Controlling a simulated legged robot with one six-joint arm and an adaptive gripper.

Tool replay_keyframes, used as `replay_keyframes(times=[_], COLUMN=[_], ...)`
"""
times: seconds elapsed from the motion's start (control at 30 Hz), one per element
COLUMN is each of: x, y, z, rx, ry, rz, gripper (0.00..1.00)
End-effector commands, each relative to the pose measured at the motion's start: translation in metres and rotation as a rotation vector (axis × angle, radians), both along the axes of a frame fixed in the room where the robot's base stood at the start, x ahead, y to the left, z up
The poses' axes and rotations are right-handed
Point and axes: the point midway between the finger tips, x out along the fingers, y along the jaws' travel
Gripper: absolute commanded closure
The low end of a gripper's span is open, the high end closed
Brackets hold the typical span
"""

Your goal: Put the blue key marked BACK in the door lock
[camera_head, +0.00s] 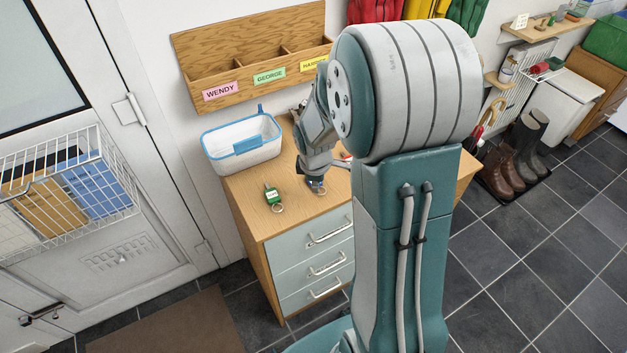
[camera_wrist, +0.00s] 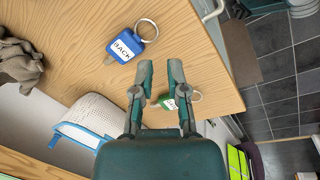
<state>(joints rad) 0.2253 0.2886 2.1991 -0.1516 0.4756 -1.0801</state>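The blue key tag marked BACK (camera_wrist: 125,46), with its metal ring (camera_wrist: 147,31), lies on the wooden top of the drawer unit. In the wrist view it is ahead and left of my gripper (camera_wrist: 161,72), whose two fingers are apart with nothing between their tips. In the head view my gripper (camera_head: 314,170) points down over the worktop, and the blue key (camera_head: 316,184) shows partly just under it. The white door (camera_head: 120,255) stands at the left, with a dark handle (camera_head: 42,314) low at the frame's edge. I cannot make out the keyhole.
A white and blue tub (camera_head: 241,146) stands behind. Grey crumpled gloves (camera_wrist: 18,62) lie at the wrist view's left. A wire basket (camera_head: 70,190) hangs on the door.

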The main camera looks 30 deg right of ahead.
Motion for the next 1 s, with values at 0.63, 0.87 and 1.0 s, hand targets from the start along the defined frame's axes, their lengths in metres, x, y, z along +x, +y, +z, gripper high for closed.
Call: replay_keyframes(times=[0.63, 0.87, 1.0], x=[0.008, 0.008, 0.008], y=[-0.012, -0.012, -0.012], z=[-0.051, -0.051, -0.051], rx=[-0.001, 0.000, 0.000], ry=[-0.002, -0.001, -0.001], rz=[-0.002, -0.002, -0.002], gripper=[0.81, 1.00, 1.00])
